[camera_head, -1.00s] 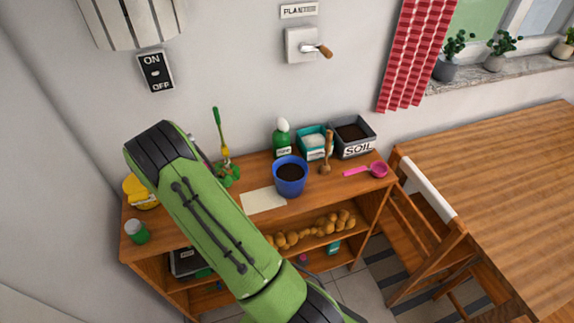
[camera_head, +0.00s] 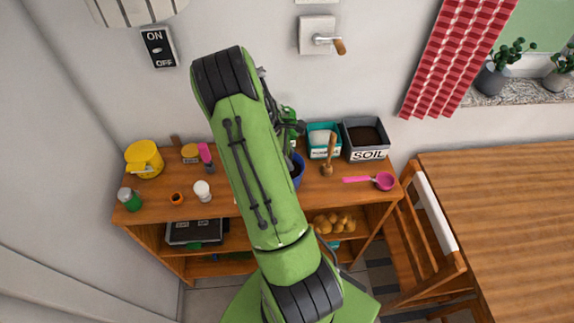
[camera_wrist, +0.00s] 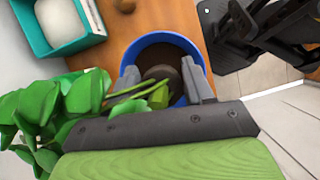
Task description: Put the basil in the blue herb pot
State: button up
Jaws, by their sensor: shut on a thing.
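The basil, a bunch of green leaves (camera_wrist: 50,112) with a pale green stem, shows at the left of the wrist view. My gripper (camera_wrist: 160,90) is shut on its stem. A dark brown lump, perhaps its root ball, shows between the fingertips. The blue herb pot (camera_wrist: 131,54), with dark soil inside, lies right behind the fingertips in that view. I cannot tell how high above the pot the basil is.
On the wooden bench a teal box (camera_head: 322,140), a grey soil bin (camera_head: 367,138) and a wooden-handled tool (camera_head: 329,156) stand right of the pot. A pink scoop (camera_head: 383,181) lies at the right end.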

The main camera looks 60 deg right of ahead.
jog(key=f, duration=0.4)
jog(key=shift+s+d+f, duration=0.1)
jog(key=shift+s+d, duration=0.1)
jog(key=shift+d, duration=0.05)
jog(key=shift+w+a+f, duration=0.1)
jog(key=shift+w, duration=0.05)
jog(key=shift+f, duration=0.2)
jog(key=o, duration=0.9)
jog(key=w+a+r+m+t, duration=0.1)
jog(key=w+a+r, duration=0.25)
jog(key=r, duration=0.55)
jog(key=w+a+r+t, duration=0.1)
jog(key=w+a+r, duration=0.1)
jog(key=a+r, duration=0.45)
jog(key=s+a+r+m+t+y, duration=0.1)
jog(key=s+a+r+m+t, duration=0.2)
jog(key=a+r, duration=0.4)
jog(key=s+a+r+m+t, duration=0.1)
jog(key=s+a+r+t, duration=0.1)
jog(key=s+a+r, duration=0.45)
jog(key=s+a+m+t+y, duration=0.1)
jog(key=s+a+t, duration=0.2)
jog(key=s+a, duration=0.35)
jog(key=f+b, duration=0.1)
jog(key=w+f+b, duration=0.1)
jog(key=f, duration=0.1)
jog(key=w+a+f+b, duration=0.1)
jog(key=f+b, duration=0.1)
jog(key=shift+w, duration=0.1)
